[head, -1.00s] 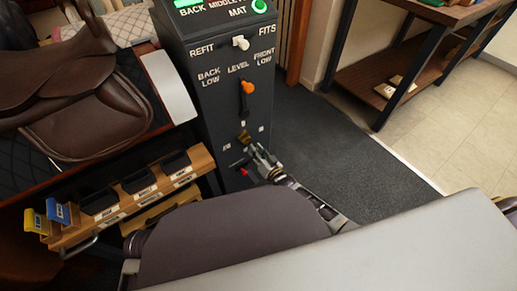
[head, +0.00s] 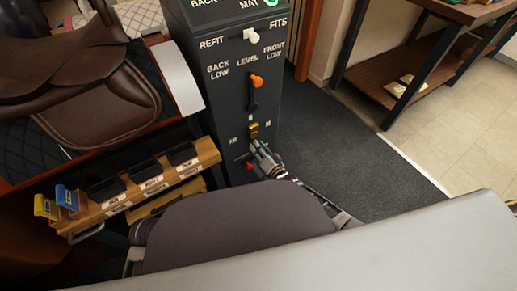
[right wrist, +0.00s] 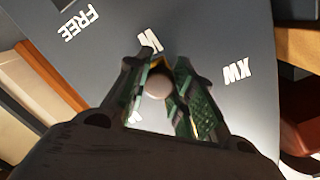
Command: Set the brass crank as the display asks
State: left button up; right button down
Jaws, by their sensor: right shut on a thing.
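The brass crank (head: 254,131) is low on the front of the dark console (head: 225,95), below the orange-tipped lever. In the head view its brass part points up, between small labels on either side that are too small to read. My right gripper (head: 257,147) reaches it from below and hides its lower part. In the right wrist view, the fingers (right wrist: 158,92) are shut on a pale round knob (right wrist: 157,86), with a sliver of brass behind it. The console's top display is cut off. My left gripper is not in view.
An orange-tipped lever (head: 256,82) stands by LEVEL, and a white switch (head: 251,35) sits between REFIT and FITS. A brown saddle (head: 105,95) and a wooden bin rack (head: 150,185) are on the left. Dark carpet (head: 325,150) is clear on the right.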

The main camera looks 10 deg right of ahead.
jog(key=c, duration=1.2)
grip_release()
jog(key=shift+o, duration=0.2)
jog(key=shift+s, duration=0.1)
jog(key=v, duration=1.1)
jog(key=shift+s+d, duration=0.2)
jog(key=shift+s, duration=0.2)
jog(key=shift+a, duration=0.15)
